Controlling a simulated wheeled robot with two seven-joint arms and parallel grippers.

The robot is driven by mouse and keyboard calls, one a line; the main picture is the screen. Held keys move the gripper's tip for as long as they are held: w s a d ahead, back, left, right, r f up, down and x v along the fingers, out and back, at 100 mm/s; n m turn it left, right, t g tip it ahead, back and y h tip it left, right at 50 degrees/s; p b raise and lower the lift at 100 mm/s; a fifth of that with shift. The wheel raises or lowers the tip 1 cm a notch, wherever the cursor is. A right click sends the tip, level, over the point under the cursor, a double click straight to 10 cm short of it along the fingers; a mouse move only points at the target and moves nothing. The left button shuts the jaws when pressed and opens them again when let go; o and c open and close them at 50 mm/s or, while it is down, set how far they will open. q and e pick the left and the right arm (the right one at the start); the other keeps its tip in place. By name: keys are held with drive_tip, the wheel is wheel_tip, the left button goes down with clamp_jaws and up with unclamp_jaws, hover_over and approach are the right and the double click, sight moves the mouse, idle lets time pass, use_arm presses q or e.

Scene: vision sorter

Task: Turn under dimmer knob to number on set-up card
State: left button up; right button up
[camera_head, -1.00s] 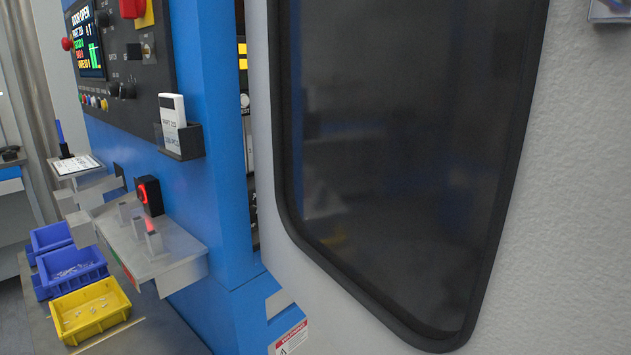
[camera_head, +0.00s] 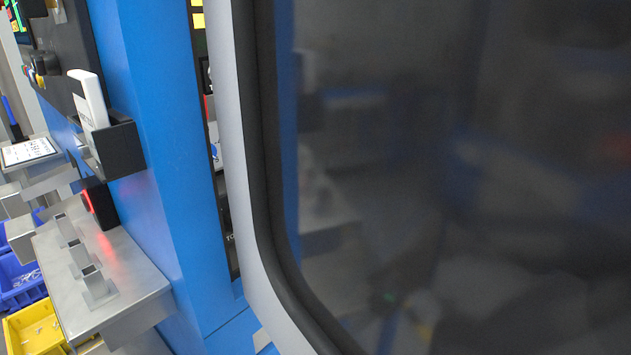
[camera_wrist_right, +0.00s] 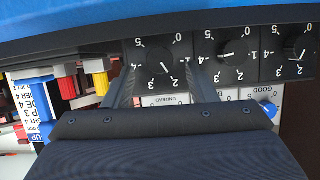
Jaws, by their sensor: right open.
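In the right wrist view several black dials with white numbers 0 to 5 sit in a row. My right gripper (camera_wrist_right: 163,88) is open, its two dark fingers on either side of the lower part of the leftmost dial (camera_wrist_right: 155,62). I cannot tell whether they touch its knob. The other dials, a middle one (camera_wrist_right: 227,55) and a right one (camera_wrist_right: 290,52), are clear of the fingers. The labels below are partly hidden by the gripper body, so I cannot read which is the under dimmer. A white card with printed words and numbers (camera_wrist_right: 31,105) is at the left, cut off. My left gripper is not in view.
In the right wrist view red and yellow parts (camera_wrist_right: 97,82) stand between card and dials, and a blue knob (camera_wrist_right: 268,108) is at right. The head view shows a large dark door window (camera_head: 400,170), a blue post (camera_head: 165,150) and a metal shelf (camera_head: 120,300).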

drive_tip(key=shift+x, duration=1.8)
drive_tip(key=c, duration=1)
